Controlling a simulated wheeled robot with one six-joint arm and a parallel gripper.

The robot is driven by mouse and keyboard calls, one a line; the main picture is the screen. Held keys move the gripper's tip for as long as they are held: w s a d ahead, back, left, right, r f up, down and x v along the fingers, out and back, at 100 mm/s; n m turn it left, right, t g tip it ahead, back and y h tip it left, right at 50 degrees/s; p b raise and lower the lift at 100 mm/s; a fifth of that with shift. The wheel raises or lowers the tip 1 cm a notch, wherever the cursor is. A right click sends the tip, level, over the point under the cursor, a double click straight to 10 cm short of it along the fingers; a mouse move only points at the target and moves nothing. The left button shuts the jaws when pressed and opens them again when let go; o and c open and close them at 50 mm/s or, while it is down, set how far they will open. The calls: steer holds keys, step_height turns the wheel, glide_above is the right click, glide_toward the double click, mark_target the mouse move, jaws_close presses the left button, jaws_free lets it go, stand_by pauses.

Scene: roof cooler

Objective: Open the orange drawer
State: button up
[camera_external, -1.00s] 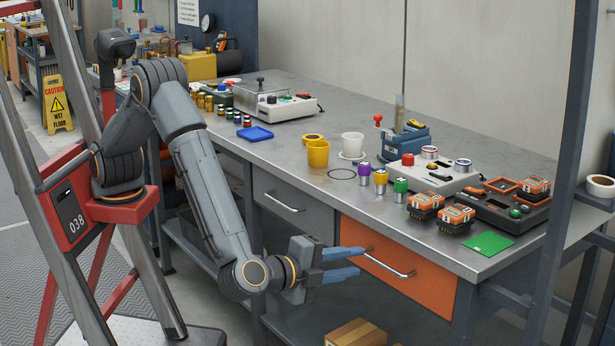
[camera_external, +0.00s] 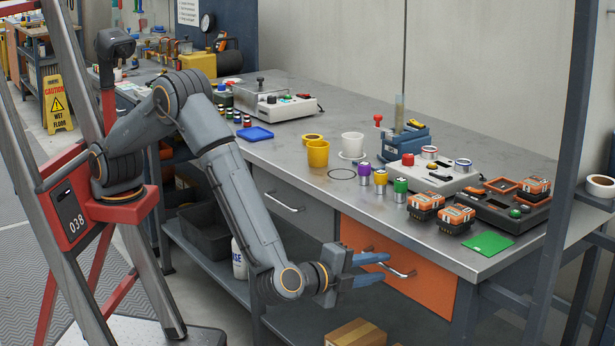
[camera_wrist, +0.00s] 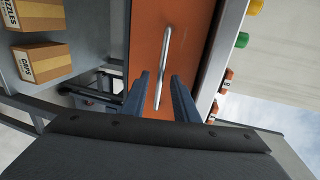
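The orange drawer (camera_external: 432,285) is shut under the right part of the workbench; its front also fills the middle of the wrist view (camera_wrist: 146,45). Its silver bar handle (camera_external: 402,272) shows in the wrist view (camera_wrist: 164,65) as a long bar, with its near end between my two blue fingers. In the wrist view my gripper (camera_wrist: 160,98) has one finger on each side of the bar, with gaps. I cannot tell if the fingertips reach past the bar.
A grey drawer (camera_external: 282,200) is to the left of the orange one. The bench top (camera_external: 300,145) above holds cups, batteries and devices. Cardboard boxes (camera_wrist: 42,62) lie on the lower shelf. The floor space in front of the drawer looks free.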

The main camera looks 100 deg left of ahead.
jaws_close()
stand_by(1.4)
